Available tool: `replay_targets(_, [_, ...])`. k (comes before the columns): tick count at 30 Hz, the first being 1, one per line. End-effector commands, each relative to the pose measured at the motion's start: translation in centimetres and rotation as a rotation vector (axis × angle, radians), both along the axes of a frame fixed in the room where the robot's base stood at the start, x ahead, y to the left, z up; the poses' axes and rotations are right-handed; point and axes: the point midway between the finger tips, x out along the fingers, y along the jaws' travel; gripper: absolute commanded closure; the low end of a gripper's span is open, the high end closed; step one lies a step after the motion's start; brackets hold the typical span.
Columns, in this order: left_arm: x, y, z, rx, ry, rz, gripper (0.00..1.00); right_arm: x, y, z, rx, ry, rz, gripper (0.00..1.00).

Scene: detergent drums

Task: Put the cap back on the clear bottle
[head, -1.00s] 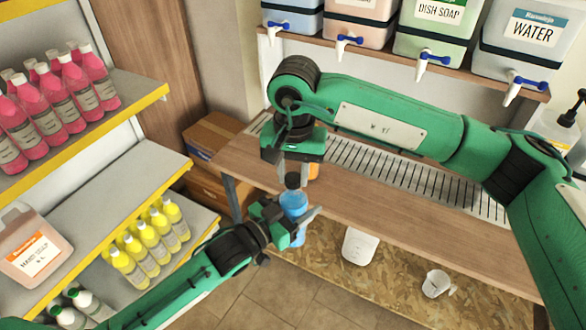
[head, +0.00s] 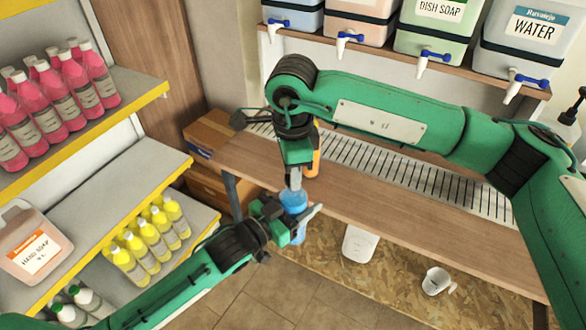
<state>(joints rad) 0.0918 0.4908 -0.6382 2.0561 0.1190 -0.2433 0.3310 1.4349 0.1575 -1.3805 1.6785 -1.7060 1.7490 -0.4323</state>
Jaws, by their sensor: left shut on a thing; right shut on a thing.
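The clear bottle with blue liquid (head: 294,203) is upright near the front edge of the bench. My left gripper (head: 292,215) is shut around its body and hides part of it. My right gripper (head: 294,183) points straight down directly above the bottle, its fingers shut at the bottle's top. The black cap is hidden now by the fingers of my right gripper, at the bottle's mouth. I cannot tell whether it is seated on the neck.
An orange bottle (head: 314,155) stands on the wooden bench (head: 400,215) behind my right gripper. Dispensers with taps, including one marked water (head: 530,40), line the back shelf. Shelves of pink (head: 60,95) and yellow bottles (head: 150,240) stand at left. A white mug (head: 436,281) sits low at right.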

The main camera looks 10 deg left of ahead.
Motion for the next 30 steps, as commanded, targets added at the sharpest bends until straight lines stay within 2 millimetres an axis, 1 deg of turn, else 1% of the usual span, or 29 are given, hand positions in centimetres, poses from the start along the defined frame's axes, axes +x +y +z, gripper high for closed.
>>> replay_targets(3, [-0.05, -0.08, 0.12, -0.001, -0.003, -0.002, 1.00, 0.07, 0.08, 0.08, 0.003, -0.002, -0.185, 0.91])
replay_targets(30, [-0.15, -0.18, 0.11, 0.000, -0.004, -0.004, 1.00, 0.31, -0.01, 0.03, 0.007, -0.005, -1.643, 0.91])
